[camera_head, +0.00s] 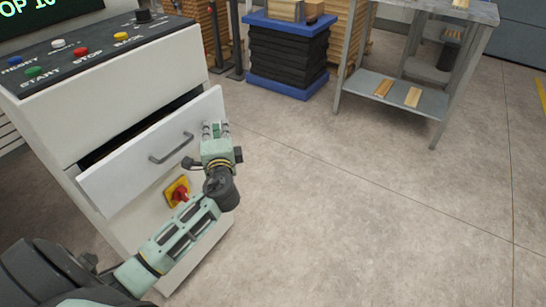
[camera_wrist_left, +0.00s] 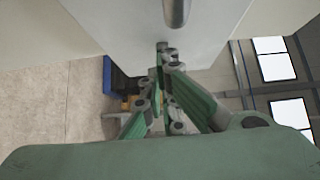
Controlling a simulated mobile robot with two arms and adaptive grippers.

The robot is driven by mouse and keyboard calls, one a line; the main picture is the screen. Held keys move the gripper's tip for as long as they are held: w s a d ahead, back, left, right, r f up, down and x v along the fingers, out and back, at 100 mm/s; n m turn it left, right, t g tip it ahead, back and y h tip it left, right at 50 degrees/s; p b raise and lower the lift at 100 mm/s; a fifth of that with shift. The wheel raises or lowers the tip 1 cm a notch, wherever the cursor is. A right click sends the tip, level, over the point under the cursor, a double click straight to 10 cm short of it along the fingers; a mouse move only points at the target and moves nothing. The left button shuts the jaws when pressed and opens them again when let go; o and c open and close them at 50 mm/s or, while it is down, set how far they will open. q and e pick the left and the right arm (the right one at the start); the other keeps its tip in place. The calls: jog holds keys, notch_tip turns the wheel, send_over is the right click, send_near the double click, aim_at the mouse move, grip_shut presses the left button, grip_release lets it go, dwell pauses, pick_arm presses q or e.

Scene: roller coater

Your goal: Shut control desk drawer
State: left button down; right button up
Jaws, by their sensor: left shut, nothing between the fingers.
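The control desk (camera_head: 140,70) stands at the left in the head view, with labelled coloured buttons on its sloped top. Its white drawer (camera_head: 128,172) is partly open, with a dark gap above its front. A grey bar handle (camera_head: 171,149) is on the drawer front; a bar like it (camera_wrist_left: 176,12) shows at the top of the left wrist view. My left gripper (camera_head: 215,130) is shut and empty, at the right part of the drawer front, to the right of the handle. In the left wrist view its fingertips (camera_wrist_left: 164,52) are close to the white front; contact cannot be told. My right gripper is out of view.
A red and yellow switch (camera_head: 178,191) sits on the desk below the drawer. A blue and black stack (camera_head: 288,52) and a grey metal table (camera_head: 402,95) with wooden pieces stand at the back. The floor (camera_head: 370,220) to the right is clear.

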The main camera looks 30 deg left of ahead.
pick_arm(q)
jog(key=shift+a, duration=1.15)
jog(key=shift+a+r, duration=0.1)
jog(key=shift+a, duration=0.45)
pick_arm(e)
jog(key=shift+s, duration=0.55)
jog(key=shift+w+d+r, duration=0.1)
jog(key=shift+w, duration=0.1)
